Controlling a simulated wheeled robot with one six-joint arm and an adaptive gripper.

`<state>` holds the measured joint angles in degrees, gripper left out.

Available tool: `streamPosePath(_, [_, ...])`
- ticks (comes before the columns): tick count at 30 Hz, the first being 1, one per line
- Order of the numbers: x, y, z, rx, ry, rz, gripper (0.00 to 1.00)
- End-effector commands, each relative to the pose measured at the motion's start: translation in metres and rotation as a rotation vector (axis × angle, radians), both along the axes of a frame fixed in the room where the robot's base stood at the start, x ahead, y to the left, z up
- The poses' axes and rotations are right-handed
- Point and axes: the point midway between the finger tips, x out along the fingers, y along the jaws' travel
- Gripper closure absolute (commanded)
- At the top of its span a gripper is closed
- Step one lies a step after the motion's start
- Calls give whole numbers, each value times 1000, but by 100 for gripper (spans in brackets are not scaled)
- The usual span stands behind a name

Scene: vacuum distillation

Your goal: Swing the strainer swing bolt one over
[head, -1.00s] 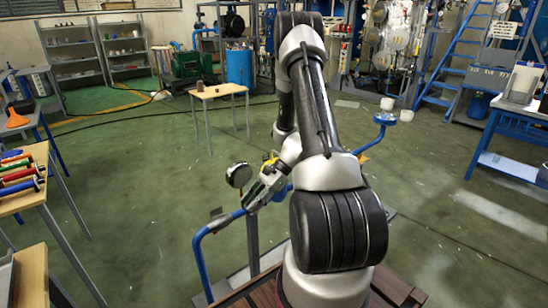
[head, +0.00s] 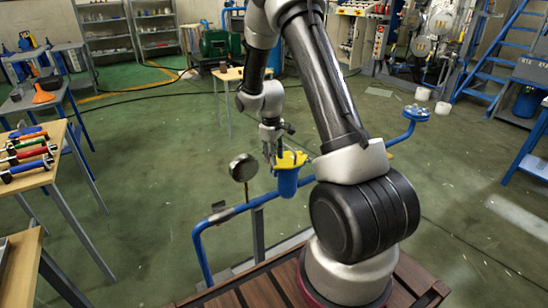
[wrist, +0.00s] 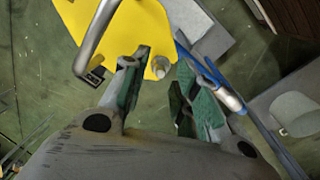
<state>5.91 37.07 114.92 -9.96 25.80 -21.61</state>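The strainer is in the middle of the head view, with a blue body (head: 287,184) under a yellow cover (head: 291,160). In the wrist view the yellow cover (wrist: 125,32) fills the top. A curved grey metal bar (wrist: 98,38) crosses it. A small round grey bolt end (wrist: 159,66) shows at the cover's near edge, between my fingertips; I cannot tell for sure that it is swing bolt one. My gripper (head: 269,154) points down at the cover's left side. In the wrist view my gripper (wrist: 156,78) is open, green-padded fingers apart, with nothing held.
A round gauge (head: 242,167) stands close left of the strainer. A blue pipe (head: 226,216) runs past below. A bench with colored tools (head: 32,160) is at the left. A small wooden table (head: 228,74) stands behind. The green floor between is clear.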

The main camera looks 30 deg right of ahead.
Motion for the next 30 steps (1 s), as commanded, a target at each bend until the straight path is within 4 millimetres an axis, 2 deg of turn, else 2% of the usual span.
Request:
streamPosePath(3, [0, -1, -9, 0, 0, -1, 70])
streamPosePath(11, [0, -1, -11, 0, 0, -1, 70])
streamPosePath(16, [0, -1, -11, 0, 0, -2, 98])
streamPosePath(17, [0, -1, -11, 0, 0, -2, 100])
streamPosePath(30, [0, -10, -11, 98, 5, -7, 100])
